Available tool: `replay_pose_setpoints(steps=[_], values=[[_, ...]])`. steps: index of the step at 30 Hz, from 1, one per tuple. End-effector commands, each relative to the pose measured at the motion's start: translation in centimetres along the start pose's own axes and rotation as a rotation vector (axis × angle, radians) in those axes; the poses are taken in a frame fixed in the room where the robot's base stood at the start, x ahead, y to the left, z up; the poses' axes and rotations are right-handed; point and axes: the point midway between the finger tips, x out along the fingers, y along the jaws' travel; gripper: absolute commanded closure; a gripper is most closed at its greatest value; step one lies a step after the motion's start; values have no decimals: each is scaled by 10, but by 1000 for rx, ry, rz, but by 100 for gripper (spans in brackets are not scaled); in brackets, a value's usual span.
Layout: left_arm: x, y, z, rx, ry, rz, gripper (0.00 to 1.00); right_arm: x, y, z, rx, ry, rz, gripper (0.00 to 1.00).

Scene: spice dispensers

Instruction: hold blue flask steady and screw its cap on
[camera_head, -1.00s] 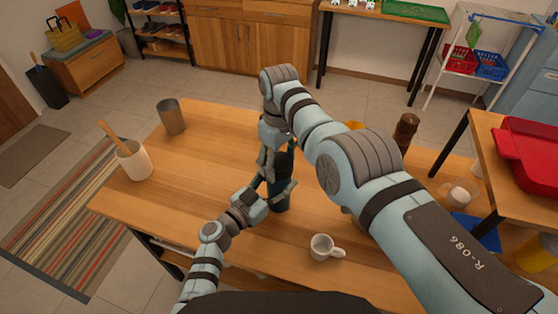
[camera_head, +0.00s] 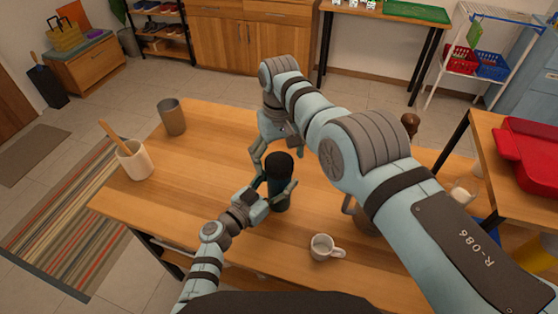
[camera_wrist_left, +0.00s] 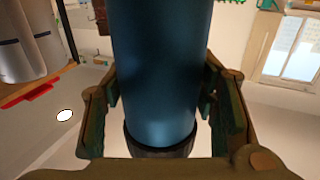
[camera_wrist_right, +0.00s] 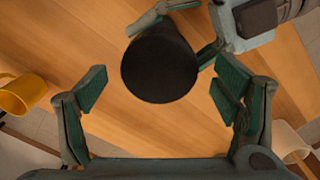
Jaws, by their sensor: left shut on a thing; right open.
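The blue flask (camera_head: 279,190) stands upright on the wooden table with a black cap (camera_head: 279,165) on its top. In the left wrist view the blue flask body (camera_wrist_left: 162,75) fills the space between the fingers. My left gripper (camera_head: 272,190) is shut on the flask's body from the side. My right gripper (camera_head: 277,150) is open and empty, above and just behind the cap. In the right wrist view the black cap (camera_wrist_right: 160,66) lies between and beyond the spread fingers (camera_wrist_right: 160,100), apart from them. The cap's thread is hidden.
A white mug (camera_head: 322,247) stands in front of the flask. A grey tumbler (camera_head: 171,117) and a cream pot (camera_head: 135,162) with a wooden utensil stand at left. A brown pepper mill (camera_head: 410,125) is partly behind my right arm. The table's left middle is clear.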

Motion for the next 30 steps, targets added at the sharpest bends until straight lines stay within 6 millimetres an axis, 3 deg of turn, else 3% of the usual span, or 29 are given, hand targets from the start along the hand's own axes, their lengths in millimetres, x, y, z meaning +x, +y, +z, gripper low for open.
replay_pose_setpoints(steps=[12, 18, 25, 26, 30], values=[[0, 0, 0, 0, 0, 0, 100, -88, -1, 0, 1, 5, -1, 18], [0, 0, 0, 0, 0, 0, 100, -102, 0, 2, 3, 1, -1, 18], [0, 0, 0, 0, 0, 0, 100, -103, 0, 2, 3, 1, -1, 18], [0, 0, 0, 0, 0, 0, 42, -103, 0, 2, 3, 1, -1, 18], [0, 0, 0, 0, 0, 0, 24, -103, 0, 2, 3, 1, -1, 18]])
